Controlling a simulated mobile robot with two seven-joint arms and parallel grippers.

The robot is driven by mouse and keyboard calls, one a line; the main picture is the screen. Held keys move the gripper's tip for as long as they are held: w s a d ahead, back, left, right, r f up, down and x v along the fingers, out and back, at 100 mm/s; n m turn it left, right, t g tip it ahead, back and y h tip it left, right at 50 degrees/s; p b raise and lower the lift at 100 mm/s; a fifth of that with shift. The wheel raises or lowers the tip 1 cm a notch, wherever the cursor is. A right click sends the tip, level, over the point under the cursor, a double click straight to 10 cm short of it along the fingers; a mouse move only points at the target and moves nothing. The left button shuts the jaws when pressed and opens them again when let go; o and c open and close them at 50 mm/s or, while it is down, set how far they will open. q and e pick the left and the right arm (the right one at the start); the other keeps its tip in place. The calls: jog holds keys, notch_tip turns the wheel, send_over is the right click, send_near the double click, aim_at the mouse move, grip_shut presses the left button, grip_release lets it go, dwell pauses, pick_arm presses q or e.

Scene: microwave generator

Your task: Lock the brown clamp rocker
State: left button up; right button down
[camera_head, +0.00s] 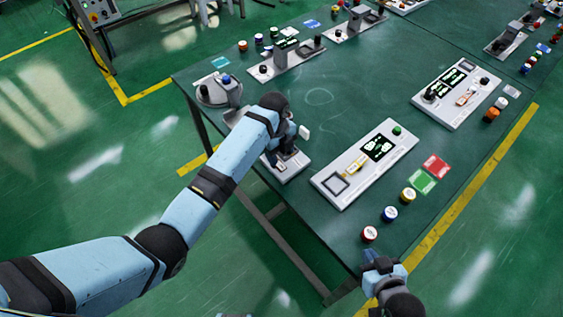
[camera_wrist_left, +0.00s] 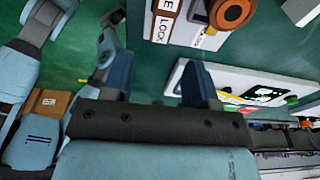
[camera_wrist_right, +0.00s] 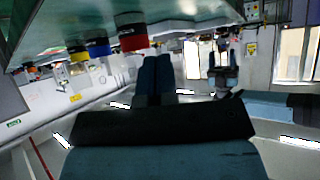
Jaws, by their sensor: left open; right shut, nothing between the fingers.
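A grey clamp unit (camera_head: 291,166) sits at the table's near left edge in the head view, partly covered by my left arm. In the left wrist view, a brown piece with white labels (camera_wrist_left: 166,22), one reading LOCK, shows at the top beside an orange and dark round part (camera_wrist_left: 232,12). I cannot tell the rocker's tilt. My left gripper (camera_wrist_left: 158,80) is open and empty, its fingertips pointing toward the clamp unit and apart from the brown piece in this view. My right gripper (camera_head: 372,258) is shut and empty by the table's near edge; its fingers also show in the right wrist view (camera_wrist_right: 155,75).
A white panel with a screen (camera_head: 365,163) lies right of the clamp unit. Several round buttons (camera_head: 389,213) and red and green squares (camera_head: 436,166) line the near right side. Another panel (camera_head: 456,93) lies farther right. The table's middle (camera_head: 345,100) is clear.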

pick_arm(q)
notch_tip(320, 180, up, 8)
jog(key=shift+w+a+f, duration=0.2)
jog(key=shift+w+a, duration=0.2)
pick_arm(e)
jog(key=shift+f, duration=0.4)
